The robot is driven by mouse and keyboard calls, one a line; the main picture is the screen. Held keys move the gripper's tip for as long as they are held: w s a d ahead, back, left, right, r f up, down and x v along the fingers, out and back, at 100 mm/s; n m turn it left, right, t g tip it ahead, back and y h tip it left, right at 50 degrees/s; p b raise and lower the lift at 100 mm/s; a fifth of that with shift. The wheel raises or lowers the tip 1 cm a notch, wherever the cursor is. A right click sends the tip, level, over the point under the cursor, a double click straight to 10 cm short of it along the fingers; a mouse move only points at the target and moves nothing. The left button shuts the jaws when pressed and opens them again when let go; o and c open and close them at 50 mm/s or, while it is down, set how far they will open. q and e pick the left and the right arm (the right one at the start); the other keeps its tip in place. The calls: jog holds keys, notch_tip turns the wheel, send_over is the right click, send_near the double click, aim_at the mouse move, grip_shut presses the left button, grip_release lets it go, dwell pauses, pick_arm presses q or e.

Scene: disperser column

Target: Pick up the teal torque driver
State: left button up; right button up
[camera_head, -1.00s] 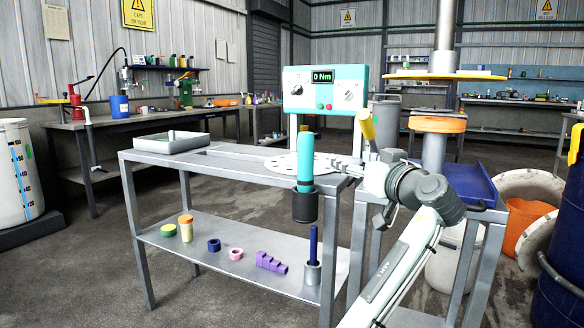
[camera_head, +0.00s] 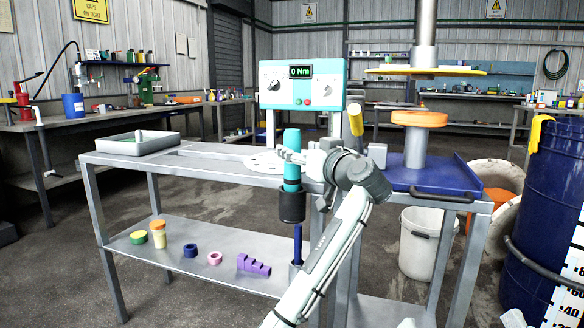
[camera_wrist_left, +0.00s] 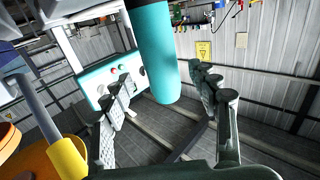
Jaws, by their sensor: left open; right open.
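The teal torque driver (camera_head: 292,143) stands upright in a dark round holder (camera_head: 292,207) at the front edge of the grey table. It also shows in the left wrist view (camera_wrist_left: 157,50), reaching in from the top with its rounded end between the fingers. My left gripper (camera_head: 291,157) is open at the driver's teal body, with its fingers on either side of it. I cannot tell whether a finger touches it. The driver's lower part is hidden in the holder. My right gripper is not in view.
A teal-and-white torque display (camera_head: 301,84) stands behind the driver. A yellow-ended handle (camera_head: 355,119) is close to the right of my gripper. An orange disc (camera_head: 419,118) sits on a pedestal further right. Small coloured parts and a purple stepped block (camera_head: 253,264) lie on the lower shelf.

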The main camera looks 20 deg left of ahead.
pick_arm(q)
jog(key=x, duration=0.3)
jog(key=shift+w+a, duration=0.1)
jog(key=shift+a, duration=0.2)
jog(key=shift+r, duration=0.15)
grip_shut()
